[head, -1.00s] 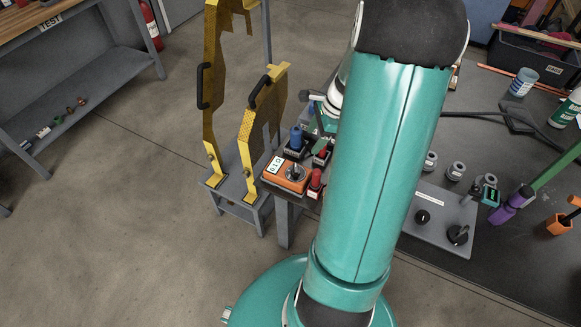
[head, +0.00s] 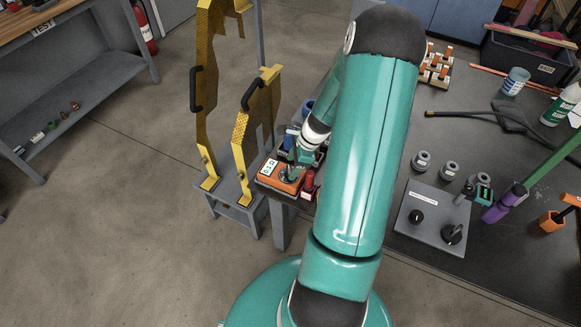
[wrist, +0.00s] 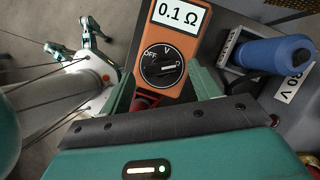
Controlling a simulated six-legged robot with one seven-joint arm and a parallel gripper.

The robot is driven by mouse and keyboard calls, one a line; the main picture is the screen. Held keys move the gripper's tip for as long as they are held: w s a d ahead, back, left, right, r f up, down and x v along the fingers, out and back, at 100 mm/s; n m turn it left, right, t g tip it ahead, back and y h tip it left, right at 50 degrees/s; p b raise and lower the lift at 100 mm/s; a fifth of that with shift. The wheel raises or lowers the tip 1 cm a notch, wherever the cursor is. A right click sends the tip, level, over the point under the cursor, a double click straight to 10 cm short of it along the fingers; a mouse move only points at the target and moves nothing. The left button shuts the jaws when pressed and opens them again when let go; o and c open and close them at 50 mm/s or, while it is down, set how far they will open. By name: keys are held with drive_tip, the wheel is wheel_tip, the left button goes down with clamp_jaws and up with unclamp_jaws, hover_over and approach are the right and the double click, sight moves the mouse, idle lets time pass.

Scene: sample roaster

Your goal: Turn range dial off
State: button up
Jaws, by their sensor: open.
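An orange meter (head: 283,187) sits at the table's left end in the head view, with its dial hidden behind my gripper (head: 292,160). In the wrist view the meter (wrist: 188,34) shows a display (wrist: 179,14) reading 0.1 Ω. Its round black range dial (wrist: 161,68) has a white mark pointing right, away from the OFF label (wrist: 151,53) at upper left. My gripper (wrist: 161,76) is open, its two green fingers on either side of the dial's lower part. I cannot tell whether they touch it.
A blue cylinder (wrist: 273,52) in a grey holder is right of the meter. A red part (wrist: 146,100) lies just below the dial, between the fingers. Yellow panels (head: 256,125) stand left of the table. A grey box with black knobs (head: 432,230) is at right.

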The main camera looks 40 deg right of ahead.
drive_tip(key=shift+x, duration=1.05)
drive_tip(key=shift+c, duration=0.4)
drive_tip(key=c, duration=0.9)
